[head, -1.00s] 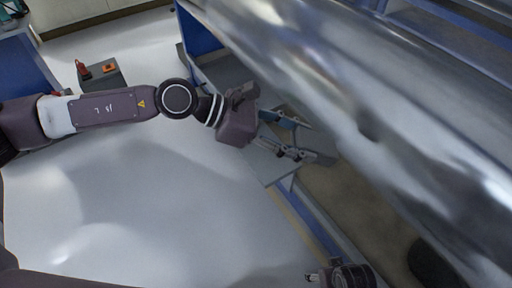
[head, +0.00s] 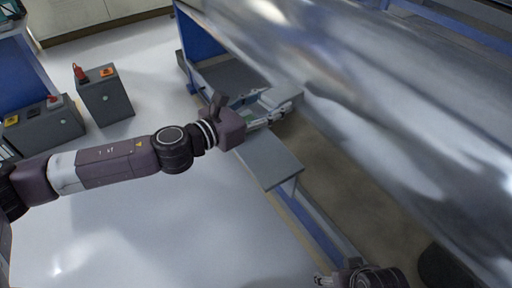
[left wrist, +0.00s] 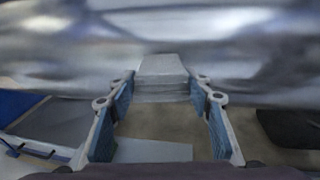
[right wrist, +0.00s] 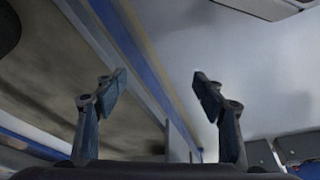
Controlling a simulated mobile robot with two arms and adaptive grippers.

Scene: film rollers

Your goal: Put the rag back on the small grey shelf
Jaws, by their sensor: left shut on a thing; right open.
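My left gripper (left wrist: 162,92) holds a folded, pale grey rag (left wrist: 162,66) between its fingertips, in front of the large shiny roller (left wrist: 60,50). In the head view, the left gripper (head: 285,107) points right, close below the roller as seen there. The small grey shelf (head: 268,160) is a flat plate below and nearer than the gripper, with its visible top bare. A pale surface, probably this shelf, shows low between the fingers in the left wrist view (left wrist: 150,151). My right gripper (right wrist: 160,85) is open and empty, at the bottom of the head view (head: 320,281).
The roller fills the upper right of the head view. A blue frame rail (head: 320,240) runs below the shelf. Dark grey control boxes (head: 105,95) with buttons stand at the left. The pale floor (head: 180,230) is open in the middle.

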